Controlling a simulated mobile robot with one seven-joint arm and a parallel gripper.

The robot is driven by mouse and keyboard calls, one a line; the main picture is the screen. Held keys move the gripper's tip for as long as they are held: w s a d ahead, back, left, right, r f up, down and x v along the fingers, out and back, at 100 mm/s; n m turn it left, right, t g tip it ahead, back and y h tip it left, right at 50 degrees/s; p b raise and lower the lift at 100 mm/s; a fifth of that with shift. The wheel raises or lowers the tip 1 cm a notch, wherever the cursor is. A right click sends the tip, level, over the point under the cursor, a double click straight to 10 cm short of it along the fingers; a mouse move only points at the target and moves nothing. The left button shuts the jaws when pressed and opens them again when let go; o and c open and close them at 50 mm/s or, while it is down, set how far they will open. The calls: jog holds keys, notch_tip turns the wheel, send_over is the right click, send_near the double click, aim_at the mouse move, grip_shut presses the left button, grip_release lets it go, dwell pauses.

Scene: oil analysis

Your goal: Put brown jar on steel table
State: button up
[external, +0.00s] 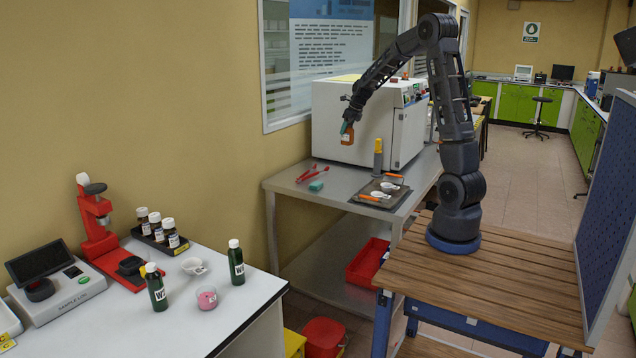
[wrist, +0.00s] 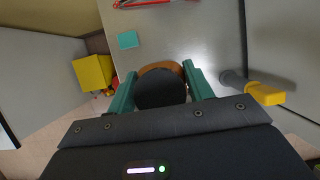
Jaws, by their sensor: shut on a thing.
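The brown jar (external: 347,139), with a pale label, is in my gripper (external: 346,128). In the wrist view the jar's dark round cap (wrist: 160,88) and brown shoulder sit between the two green fingers of my gripper (wrist: 158,92). The fingers are shut on the jar from both sides. The jar hangs roughly upright in the air, in front of the white cabinet. The steel table (external: 290,185) is below it, and its grey top also shows in the wrist view (wrist: 200,45). The jar's underside is hidden in the wrist view.
The white cabinet (external: 352,120) stands at the back. The table's front left is clear.

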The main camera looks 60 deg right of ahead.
notch_tip(320, 180, down, 21)
jog(key=shift+f, duration=0.1)
dwell(0.7)
jog(key=shift+f, duration=0.15)
jog(key=o, duration=1.1)
